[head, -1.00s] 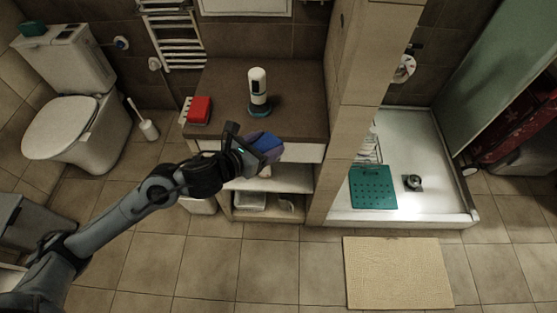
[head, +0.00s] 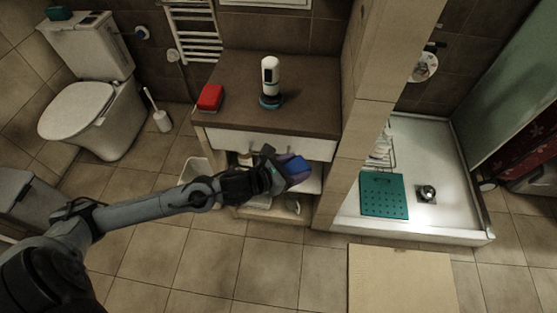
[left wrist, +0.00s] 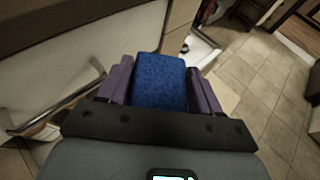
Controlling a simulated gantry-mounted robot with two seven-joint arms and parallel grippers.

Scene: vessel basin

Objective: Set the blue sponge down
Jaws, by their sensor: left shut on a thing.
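The blue sponge (head: 296,166) is in my left gripper (head: 284,170), in front of the cabinet below its countertop. In the left wrist view the sponge (left wrist: 160,82) sits between the two purple fingers of the left gripper (left wrist: 160,88), which are shut on it. The sponge is held in the air, clear of the countertop (head: 310,88). My right gripper is not in view.
On the countertop stand a red sponge-like block (head: 210,97) and a white bottle (head: 270,80) with a dark base. A white drawer front (head: 225,143) and open shelves lie below. A teal mat (head: 384,195) lies in the shower tray (head: 455,215) at right.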

